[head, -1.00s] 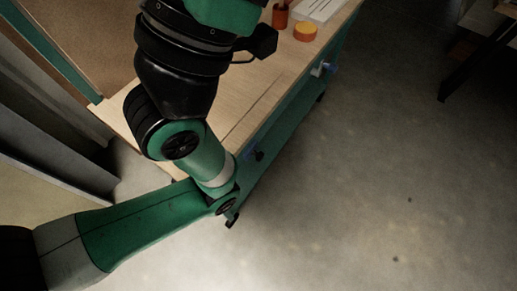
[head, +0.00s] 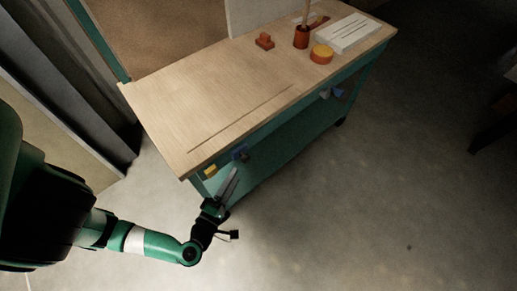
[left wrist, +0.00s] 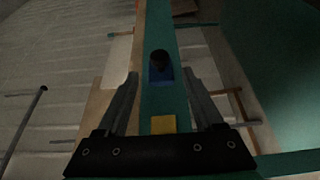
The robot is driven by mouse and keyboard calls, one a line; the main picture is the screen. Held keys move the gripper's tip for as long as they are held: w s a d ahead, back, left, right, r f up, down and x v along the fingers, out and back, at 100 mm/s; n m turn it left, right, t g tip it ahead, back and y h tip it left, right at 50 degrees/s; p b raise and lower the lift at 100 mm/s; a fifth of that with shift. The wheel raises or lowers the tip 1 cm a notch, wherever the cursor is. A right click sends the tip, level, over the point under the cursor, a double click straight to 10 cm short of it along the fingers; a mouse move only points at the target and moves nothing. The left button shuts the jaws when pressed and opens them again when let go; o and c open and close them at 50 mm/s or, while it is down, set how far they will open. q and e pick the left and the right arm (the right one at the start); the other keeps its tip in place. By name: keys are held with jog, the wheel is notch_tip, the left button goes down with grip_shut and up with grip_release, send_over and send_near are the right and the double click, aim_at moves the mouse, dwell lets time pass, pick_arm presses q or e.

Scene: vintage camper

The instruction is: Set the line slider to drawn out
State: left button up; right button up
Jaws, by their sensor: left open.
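On the front edge of the workbench (head: 205,105), near its left corner, sits a blue piece with a dark round knob (head: 240,154). It may be the line slider; I cannot tell for sure. A yellow block (head: 209,172) sits beside it, closer to the corner. In the left wrist view the blue piece (left wrist: 160,77) lies ahead between my fingers, with the yellow block (left wrist: 163,124) nearer the palm. My left gripper (head: 231,178) is open and empty, just in front of that edge. Contact with the knob cannot be made out. My right gripper is out of view.
Farther along the front edge are another blue piece (head: 339,93) and a pale piece (head: 324,94). On the top stand an orange round item (head: 321,54), a reddish cup (head: 301,38), a small orange-brown block (head: 264,41) and a white slotted box (head: 347,33). The floor in front is clear.

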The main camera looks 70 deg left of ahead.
aim_at(243, 155)
pick_arm(q)
jog(key=b+x, duration=0.3)
jog(key=x, duration=0.8)
jog(key=shift+w, duration=0.3)
grip_shut()
dwell(1.3)
